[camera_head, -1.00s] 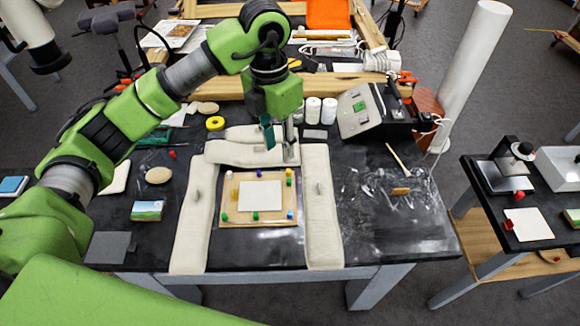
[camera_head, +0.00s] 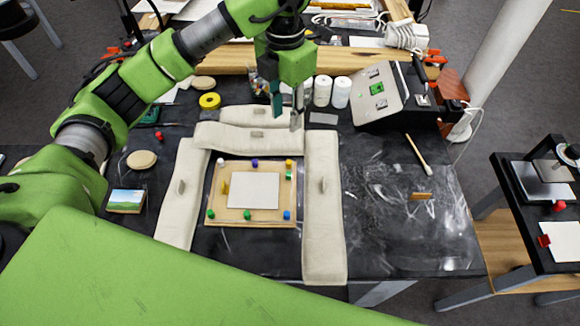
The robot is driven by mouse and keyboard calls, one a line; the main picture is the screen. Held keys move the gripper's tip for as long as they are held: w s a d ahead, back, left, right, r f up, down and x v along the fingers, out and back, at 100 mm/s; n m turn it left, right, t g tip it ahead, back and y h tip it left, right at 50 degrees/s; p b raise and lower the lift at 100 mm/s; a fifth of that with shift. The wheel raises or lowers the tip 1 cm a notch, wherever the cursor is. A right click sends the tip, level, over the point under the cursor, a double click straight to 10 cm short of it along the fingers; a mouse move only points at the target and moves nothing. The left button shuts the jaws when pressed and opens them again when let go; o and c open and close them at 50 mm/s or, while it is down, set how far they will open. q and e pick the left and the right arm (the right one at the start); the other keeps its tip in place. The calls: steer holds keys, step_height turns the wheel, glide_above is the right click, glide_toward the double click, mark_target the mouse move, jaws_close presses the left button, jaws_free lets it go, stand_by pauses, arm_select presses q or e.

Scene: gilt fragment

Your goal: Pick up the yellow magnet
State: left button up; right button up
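A small yellow magnet (camera_head: 289,163) stands at the back right corner of a wooden board (camera_head: 262,220). A green magnet (camera_head: 289,175) is just in front of it. A flat yellow piece (camera_head: 225,189) shows at the board's left side, beside a white sheet (camera_head: 255,190). Blue, green and white pieces stand along the board's edges. My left gripper (camera_head: 287,112) points down behind the board, over the back padded bars. Its two fingers are apart with nothing visible between them. It appears just behind the yellow magnet; its height is unclear. My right gripper is not in view.
Long padded beige bars flank the board at left (camera_head: 178,205) and right (camera_head: 325,220), with others behind. White bottles (camera_head: 341,92), a yellow tape roll (camera_head: 209,101) and a sloped panel box (camera_head: 382,98) stand further back. The black tabletop is largely clear at right.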

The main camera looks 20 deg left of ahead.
arm_select(q)
step_height(320, 180, down, 3)
steer(key=b, duration=0.2)
steer(key=p, duration=0.2)
glide_above(289, 162)
steer(key=f, duration=0.8)
steer(key=shift+a+f, duration=0.2)
steer(key=shift+a, duration=0.05)
steer(key=shift+d+f+p, duration=0.1)
steer(key=shift+f+p, duration=0.4)
steer(key=shift+f, duration=0.1)
step_height(289, 162, down, 4)
steer(key=shift+d+r+p, duration=0.15)
steer(key=shift+r+p, duration=0.05)
steer(key=shift+p, duration=0.6)
steer(key=shift+f, duration=0.35)
steer(key=c, duration=0.8)
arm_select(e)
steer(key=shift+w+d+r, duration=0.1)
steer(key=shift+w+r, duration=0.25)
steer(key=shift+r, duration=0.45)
